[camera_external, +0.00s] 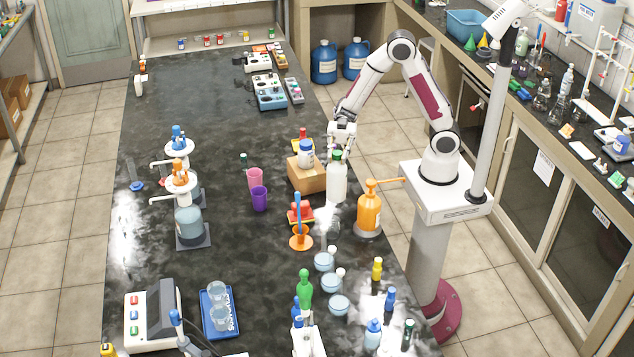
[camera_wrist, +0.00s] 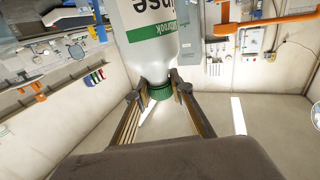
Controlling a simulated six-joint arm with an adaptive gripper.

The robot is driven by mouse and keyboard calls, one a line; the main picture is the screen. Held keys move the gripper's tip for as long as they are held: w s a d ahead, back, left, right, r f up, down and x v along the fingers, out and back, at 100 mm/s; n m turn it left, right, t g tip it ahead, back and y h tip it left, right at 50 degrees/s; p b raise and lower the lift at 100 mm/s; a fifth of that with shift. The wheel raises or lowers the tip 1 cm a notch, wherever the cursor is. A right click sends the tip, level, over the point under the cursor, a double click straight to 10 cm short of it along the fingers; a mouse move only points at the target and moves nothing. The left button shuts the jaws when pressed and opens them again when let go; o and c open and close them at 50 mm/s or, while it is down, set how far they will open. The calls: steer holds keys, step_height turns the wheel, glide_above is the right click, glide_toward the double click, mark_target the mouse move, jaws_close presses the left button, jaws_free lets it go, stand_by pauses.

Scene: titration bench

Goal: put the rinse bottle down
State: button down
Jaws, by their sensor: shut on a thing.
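The rinse bottle (camera_external: 337,184) is white with a green cap, upright over the right side of the dark bench in the external view. My gripper (camera_external: 338,150) reaches down onto its top and is shut on it at the green cap. In the wrist view, the bottle (camera_wrist: 152,40) shows its "Rinse" label upside down in the picture. Its green cap sits between the two fingertips of my gripper (camera_wrist: 161,91). I cannot tell whether the bottle's base touches the bench.
A cardboard box (camera_external: 306,177) with a white jar (camera_external: 306,155) stands just left of the bottle. An orange pump bottle (camera_external: 369,210) stands close on the right. A clear flask (camera_external: 333,228) and an orange funnel-like stand (camera_external: 300,241) are nearer the camera. The bench (camera_external: 215,115) is clear towards the back left.

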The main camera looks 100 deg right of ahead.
mark_target(337, 164)
steer(key=shift+f, duration=1.7)
steer(key=shift+f, duration=2.15)
steer(key=c, duration=1.8)
jaws_free()
steer(key=shift+f, duration=0.1)
steer(key=shift+r, duration=0.2)
steer(key=shift+v, duration=6)
steer(key=shift+f, duration=0.1)
